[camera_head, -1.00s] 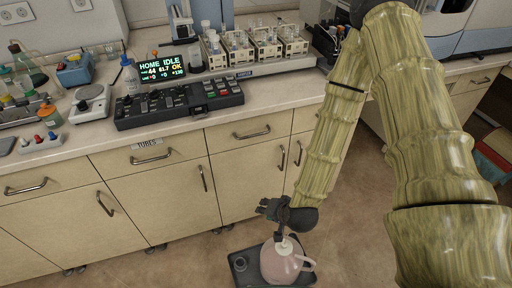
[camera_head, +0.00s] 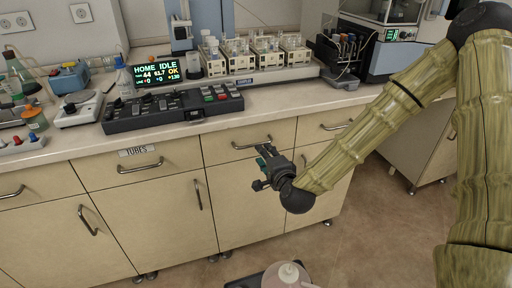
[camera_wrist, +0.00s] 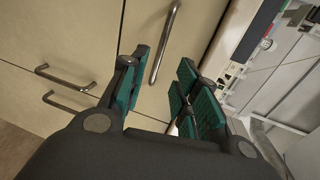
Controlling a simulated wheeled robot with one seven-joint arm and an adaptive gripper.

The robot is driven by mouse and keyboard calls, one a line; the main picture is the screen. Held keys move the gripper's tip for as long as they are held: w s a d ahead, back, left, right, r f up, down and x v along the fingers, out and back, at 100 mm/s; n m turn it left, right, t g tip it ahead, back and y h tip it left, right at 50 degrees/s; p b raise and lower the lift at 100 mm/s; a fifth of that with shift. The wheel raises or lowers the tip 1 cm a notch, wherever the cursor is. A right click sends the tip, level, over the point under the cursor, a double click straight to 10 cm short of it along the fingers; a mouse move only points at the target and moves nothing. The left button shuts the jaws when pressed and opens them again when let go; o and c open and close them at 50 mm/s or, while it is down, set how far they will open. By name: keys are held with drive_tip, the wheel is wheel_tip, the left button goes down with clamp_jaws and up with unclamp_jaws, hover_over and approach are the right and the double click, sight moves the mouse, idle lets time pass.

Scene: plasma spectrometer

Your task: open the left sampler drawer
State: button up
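The cabinet row has cream drawers with metal bar handles. I cannot be sure which is the left sampler drawer; the drawer (camera_head: 225,150) below the left part of the sampler rack is flush with the cabinet. Its handle (camera_head: 252,144) is just behind my gripper (camera_head: 266,160). In the wrist view, my gripper (camera_wrist: 162,90) is open, with teal pads on both sides. A vertical-looking bar handle (camera_wrist: 165,45) lies ahead, in line with the gap between the fingers. Nothing is held, and I cannot tell whether the fingers touch the handle.
A drawer labelled TUBES (camera_head: 115,170) is to the left, and another drawer (camera_head: 325,126) to the right. The sampler rack (camera_head: 250,65) and a black control panel (camera_head: 172,110) stand on the worktop. A pink jug (camera_head: 285,276) is on the floor below.

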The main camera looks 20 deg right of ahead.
drive_tip(key=w, duration=0.3)
drive_tip(key=w+f, duration=0.1)
drive_tip(key=w, duration=0.1)
drive_tip(key=w+f, duration=0.1)
drive_tip(key=w, duration=0.2)
drive_tip(key=shift+w+a, duration=0.15)
drive_tip(key=shift+w, duration=0.2)
clamp_jaws()
